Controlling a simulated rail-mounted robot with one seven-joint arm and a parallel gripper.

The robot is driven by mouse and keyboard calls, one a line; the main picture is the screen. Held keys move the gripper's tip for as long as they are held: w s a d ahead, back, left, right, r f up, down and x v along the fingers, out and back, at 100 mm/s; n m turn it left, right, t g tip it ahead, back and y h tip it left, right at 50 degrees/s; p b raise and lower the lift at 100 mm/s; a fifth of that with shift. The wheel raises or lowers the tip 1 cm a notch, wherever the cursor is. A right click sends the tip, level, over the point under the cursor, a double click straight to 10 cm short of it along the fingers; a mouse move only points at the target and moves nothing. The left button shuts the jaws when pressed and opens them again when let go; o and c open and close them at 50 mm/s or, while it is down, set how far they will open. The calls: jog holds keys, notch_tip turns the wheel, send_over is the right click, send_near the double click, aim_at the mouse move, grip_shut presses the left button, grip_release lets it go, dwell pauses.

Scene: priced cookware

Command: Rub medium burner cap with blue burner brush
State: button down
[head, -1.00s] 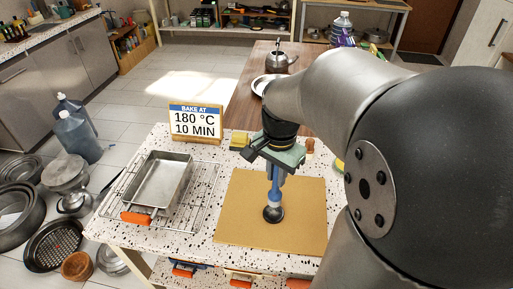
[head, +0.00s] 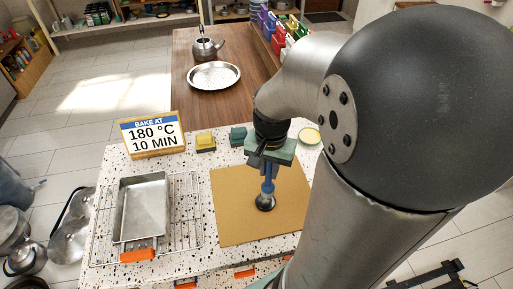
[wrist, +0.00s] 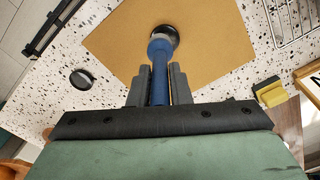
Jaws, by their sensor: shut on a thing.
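My gripper (head: 267,168) points down over the tan board and is shut on the handle of the blue burner brush (head: 267,187). In the wrist view the brush (wrist: 159,52) stands between the two grey fingers. At its lower end is a dark round shape (head: 265,203), on or just over the board; I cannot tell how much is brush head and how much is a cap beneath. A separate black disc (wrist: 80,79), possibly a burner cap, lies on the speckled top beside the board in the wrist view. My arm hides that area in the head view.
The tan board (head: 235,228) lies on a speckled counter. To its left are a metal pan (head: 143,208) on a wire rack and a "BAKE AT 180 °C" sign (head: 151,134). Yellow (head: 205,141) and green (head: 238,136) sponges sit behind. A wooden table (head: 190,105) stands beyond.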

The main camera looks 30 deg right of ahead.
aim_at(269, 185)
jog(key=shift+d+f+b, duration=0.15)
jog(key=shift+f+b, duration=0.4)
jog(key=shift+f, duration=0.35)
notch_tip(269, 185, down, 5)
jog(key=b, duration=0.4)
jog(key=shift+f, duration=0.2)
jog(key=w+d, duration=0.1)
jog(key=w, duration=0.3)
jog(key=s, duration=0.2)
jog(key=s+a, duration=0.1)
jog(key=s, duration=0.1)
jog(key=shift+f, duration=0.15)
notch_tip(269, 185, up, 8)
jog(key=p, duration=0.6)
